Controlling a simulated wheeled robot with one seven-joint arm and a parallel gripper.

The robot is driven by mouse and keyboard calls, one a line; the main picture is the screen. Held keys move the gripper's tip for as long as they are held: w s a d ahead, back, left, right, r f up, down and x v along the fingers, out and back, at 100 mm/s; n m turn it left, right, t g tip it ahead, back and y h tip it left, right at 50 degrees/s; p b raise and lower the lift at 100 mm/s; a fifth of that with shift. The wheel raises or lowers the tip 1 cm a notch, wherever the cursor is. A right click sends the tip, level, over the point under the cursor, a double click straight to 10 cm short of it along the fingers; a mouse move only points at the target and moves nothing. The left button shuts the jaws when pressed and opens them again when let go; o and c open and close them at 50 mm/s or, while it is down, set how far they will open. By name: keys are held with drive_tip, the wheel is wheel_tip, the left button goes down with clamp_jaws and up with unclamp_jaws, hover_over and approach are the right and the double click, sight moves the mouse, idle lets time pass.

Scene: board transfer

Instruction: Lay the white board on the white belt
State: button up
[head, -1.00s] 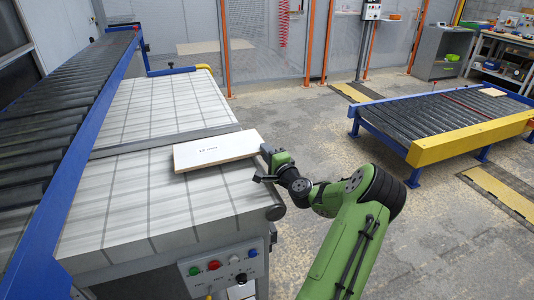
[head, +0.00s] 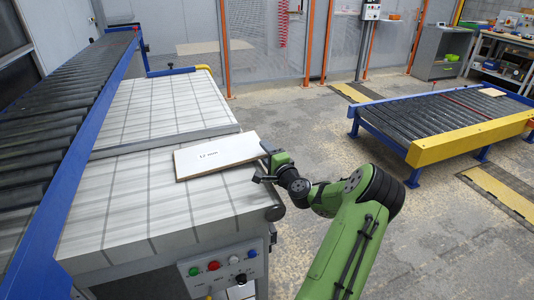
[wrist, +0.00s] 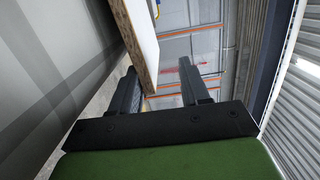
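The white board (head: 222,156), with a dark printed label, is over the white belt (head: 120,215), at its right side near the crossing metal strip. Its near edge looks slightly tipped toward the camera; I cannot tell whether all of it rests on the belt. My gripper (head: 264,163) is at the board's right end. In the wrist view my gripper (wrist: 160,92) has its fingers wide apart. The board (wrist: 148,30) shows its brown edge and white face close to the left finger, with a clear gap to the right finger. Contact with the left finger cannot be told.
A dark roller conveyor with a blue rail (head: 70,130) runs along the belt's left side. A control panel (head: 225,264) with coloured buttons is at the belt's front. Another roller conveyor with a yellow end (head: 470,140) stands at right. Open floor lies between.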

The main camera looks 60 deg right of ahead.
drive_tip(key=shift+a+f+g+y+p, duration=0.1)
drive_tip(key=shift+f+g+y+p, duration=0.5)
drive_tip(key=shift+p, duration=1)
drive_tip(key=g+p, duration=0.1)
drive_tip(key=p, duration=0.3)
drive_tip(key=r+g+p, duration=0.1)
drive_tip(key=p, duration=0.3)
drive_tip(key=shift+s+y+p, duration=0.1)
drive_tip(key=shift+y+p, duration=0.2)
drive_tip(key=shift+y, duration=0.1)
drive_tip(key=g+y+p, duration=0.1)
drive_tip(key=g+p, duration=0.1)
drive_tip(key=p, duration=0.5)
drive_tip(key=shift+s+r, duration=0.1)
drive_tip(key=shift+r, duration=0.1)
drive_tip(key=shift+a+g+y+p, duration=0.1)
drive_tip(key=shift+g+y+p, duration=0.2)
drive_tip(key=shift+g+p, duration=0.35)
